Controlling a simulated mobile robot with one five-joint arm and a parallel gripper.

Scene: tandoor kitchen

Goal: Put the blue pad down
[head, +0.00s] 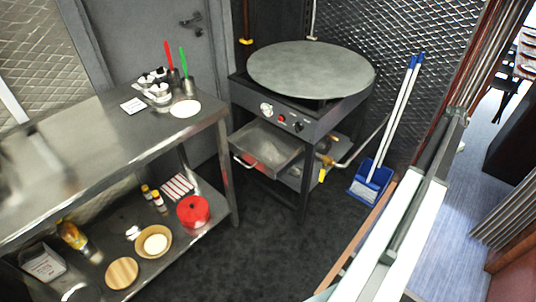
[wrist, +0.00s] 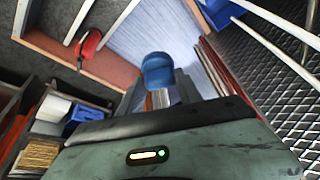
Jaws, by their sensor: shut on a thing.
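The blue pad (wrist: 157,68) is a small rounded blue thing in the middle of the wrist view. My gripper (wrist: 159,88) is shut on it, with a grey finger on each side. The pad's lower part is hidden between the fingers. What lies directly under the pad is hard to tell; pale blue-grey floor shows behind it. I cannot make out the pad or my gripper in the head view.
A steel table (head: 75,142) with cups and a lower shelf stands left in the head view. A round griddle (head: 311,69) stands at the back. A blue dustpan (head: 369,184) is by the mesh wall. Dark floor (head: 262,225) between them is clear. Red headphones (wrist: 89,44) hang upper left in the wrist view.

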